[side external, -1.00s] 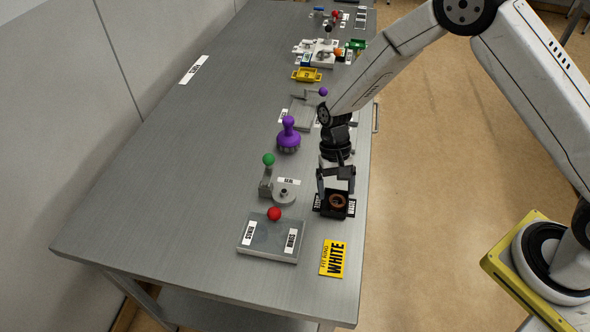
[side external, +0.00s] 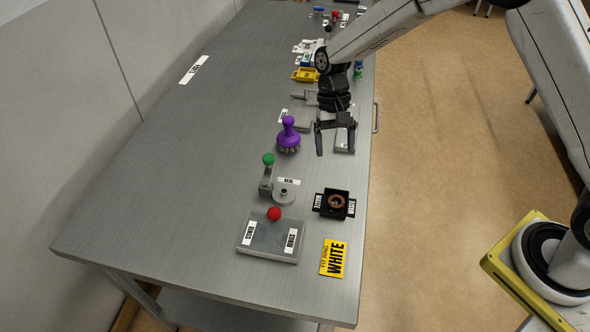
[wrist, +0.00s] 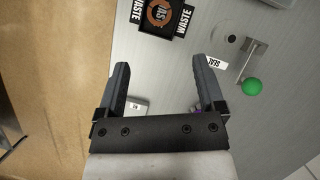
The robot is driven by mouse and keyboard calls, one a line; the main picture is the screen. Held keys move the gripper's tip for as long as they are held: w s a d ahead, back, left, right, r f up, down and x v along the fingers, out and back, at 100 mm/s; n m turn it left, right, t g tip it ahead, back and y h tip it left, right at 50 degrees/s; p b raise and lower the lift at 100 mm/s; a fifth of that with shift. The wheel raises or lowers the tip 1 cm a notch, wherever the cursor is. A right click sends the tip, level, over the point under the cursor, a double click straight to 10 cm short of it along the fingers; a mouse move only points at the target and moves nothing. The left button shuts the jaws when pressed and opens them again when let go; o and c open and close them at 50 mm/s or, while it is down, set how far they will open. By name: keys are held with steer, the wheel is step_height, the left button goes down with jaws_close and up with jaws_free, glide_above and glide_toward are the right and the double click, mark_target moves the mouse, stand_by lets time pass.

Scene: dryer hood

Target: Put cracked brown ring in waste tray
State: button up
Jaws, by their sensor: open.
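The brown ring (side external: 336,201) lies inside the small black waste tray (side external: 319,205), which has WASTE labels on its sides. In the wrist view the ring (wrist: 151,14) also sits within the tray (wrist: 168,33) at the top of the picture; a crack cannot be made out. My gripper (side external: 335,152) is open and empty above the table, apart from the tray and farther along the table in the side view. In the wrist view my gripper (wrist: 165,75) shows its two fingers spread with nothing between them.
A grey box with a red knob (side external: 274,214), a seal fixture with a green knob (side external: 268,160) and a purple-handled tool (side external: 288,133) stand left of my gripper. A yellow FIT RING WHITE card (side external: 334,258) lies near the front.

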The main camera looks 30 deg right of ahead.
stand_by(0.4)
steer(key=s+d+r+n+t, duration=0.2)
steer(key=s+d+t, duration=0.1)
steer(key=s, duration=0.4)
steer(key=s+d+r+n+t+h, duration=0.1)
steer(key=s+d+r+n+t, duration=0.1)
steer(key=s+d, duration=0.4)
steer(key=shift+s+d+r+t+h, duration=0.2)
steer(key=shift+s+r+t+h, duration=0.1)
steer(key=shift+s+r+t, duration=0.6)
